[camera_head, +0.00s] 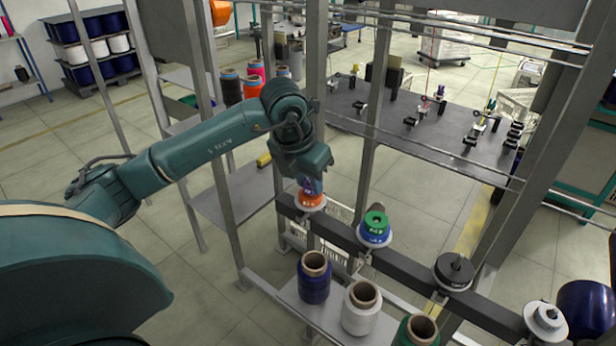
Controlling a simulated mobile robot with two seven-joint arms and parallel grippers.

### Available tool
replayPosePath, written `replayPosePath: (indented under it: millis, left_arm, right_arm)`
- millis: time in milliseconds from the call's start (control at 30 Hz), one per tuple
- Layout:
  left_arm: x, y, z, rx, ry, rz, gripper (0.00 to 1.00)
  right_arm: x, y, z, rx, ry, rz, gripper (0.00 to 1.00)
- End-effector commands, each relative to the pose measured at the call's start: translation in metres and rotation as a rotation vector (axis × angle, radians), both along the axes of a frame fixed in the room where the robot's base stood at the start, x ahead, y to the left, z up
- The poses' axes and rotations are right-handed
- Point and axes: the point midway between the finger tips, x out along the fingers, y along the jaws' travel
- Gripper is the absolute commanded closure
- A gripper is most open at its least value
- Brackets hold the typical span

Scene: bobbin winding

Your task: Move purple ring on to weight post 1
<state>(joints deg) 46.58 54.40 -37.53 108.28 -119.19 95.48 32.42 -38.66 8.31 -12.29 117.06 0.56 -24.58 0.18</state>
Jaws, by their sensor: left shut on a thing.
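My left gripper (311,183) points down at the leftmost weight post of the dark rail. It is shut on a small purple ring (312,187), which is mostly hidden by the fingers. Just below it, an orange ring (312,201) sits on a white base at that post. I cannot tell whether the purple ring touches the orange one. The weight post to its right carries a green ring (376,220) above a blue ring (374,236). No post numbers are readable. My right gripper is not in view.
Further along the rail (408,255) stand a black weight stack (454,272) and a pale disc post (546,320). Blue, white and green yarn bobbins (361,308) stand on a shelf in front.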

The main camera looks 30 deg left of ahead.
Motion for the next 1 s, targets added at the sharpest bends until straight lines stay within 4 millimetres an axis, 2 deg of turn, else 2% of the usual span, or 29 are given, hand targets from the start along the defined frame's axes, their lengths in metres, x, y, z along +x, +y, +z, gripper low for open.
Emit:
replayPosePath:
  millis: [33, 467, 500, 800, 1000]
  left_arm:
    - [0.0, 0.0002, -0.0079, 0.0, 0.0, 0.001, 1.0]
    - [0.0, 0.0002, -0.0081, 0.001, 0.0, 0.0, 1.0]
    - [0.0, 0.0002, -0.0081, 0.001, 0.0, 0.0, 0.72]
    - [0.0, 0.0001, -0.0081, 0.0, 0.0, 0.0, 0.47]
    - [-0.0001, 0.0001, -0.0082, 0.0, 0.0, 0.0, 0.47]
  right_arm:
    - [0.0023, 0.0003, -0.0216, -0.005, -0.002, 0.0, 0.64]
    - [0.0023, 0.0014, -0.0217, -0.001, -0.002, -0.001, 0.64]
    - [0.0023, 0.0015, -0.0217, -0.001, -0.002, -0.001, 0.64]
    - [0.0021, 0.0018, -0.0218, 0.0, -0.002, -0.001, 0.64]
    - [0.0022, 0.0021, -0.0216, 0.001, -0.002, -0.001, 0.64]
